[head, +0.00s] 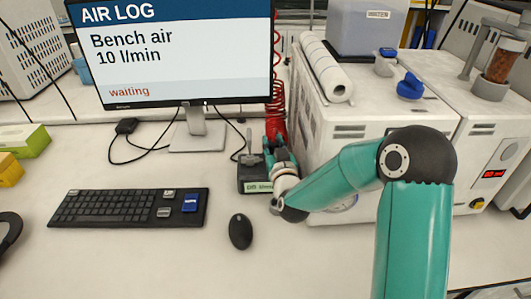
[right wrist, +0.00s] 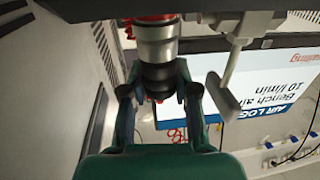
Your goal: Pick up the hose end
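The hose end (right wrist: 155,48) is a silver metal fitting with a black collar, upright at the top middle of the right wrist view. My right gripper (right wrist: 160,80) has a finger on each side of the black collar, and the fingertips lean in against it. In the head view my right gripper (head: 279,152) is at the dark grey holder (head: 250,172) with a green label, beside the monitor stand. There the gripper hides most of the hose end. The red coiled hose (head: 275,112) hangs just behind it. My left gripper is in neither view.
A white cabinet (head: 343,114) stands close to the right of the gripper. The monitor (head: 172,55) is at the left, behind a keyboard (head: 128,207) and a black mouse (head: 241,231). A grey lever (right wrist: 228,80) is close to the right finger. The front bench is mostly clear.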

